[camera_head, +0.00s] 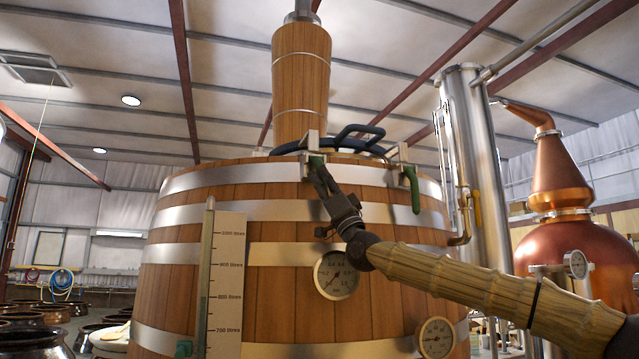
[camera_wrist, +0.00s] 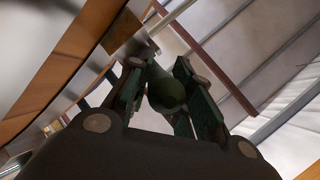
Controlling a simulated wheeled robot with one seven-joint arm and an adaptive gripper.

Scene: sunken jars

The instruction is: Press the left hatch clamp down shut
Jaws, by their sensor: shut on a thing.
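The left hatch clamp (camera_head: 309,145) is a pale metal bracket with a green handle (camera_head: 317,161) at the top front rim of the wooden vat. My gripper (camera_head: 321,176) reaches up to it from the lower right and is shut on the green handle. In the wrist view, the rounded dark green handle end (camera_wrist: 166,92) sits between the two fingers (camera_wrist: 165,100). The gripper hides much of the handle, so I cannot tell its exact angle. The dark hatch lid (camera_head: 287,148) with its bent handle (camera_head: 360,133) lies on top of the vat, seen edge-on.
The right hatch clamp (camera_head: 411,188) has its green handle hanging down the vat's front. The vat (camera_head: 270,295) carries a level scale (camera_head: 228,290), a gauge (camera_head: 337,274) below my gripper and a second gauge (camera_head: 435,338). A steel column (camera_head: 470,130) and copper still (camera_head: 565,235) stand right.

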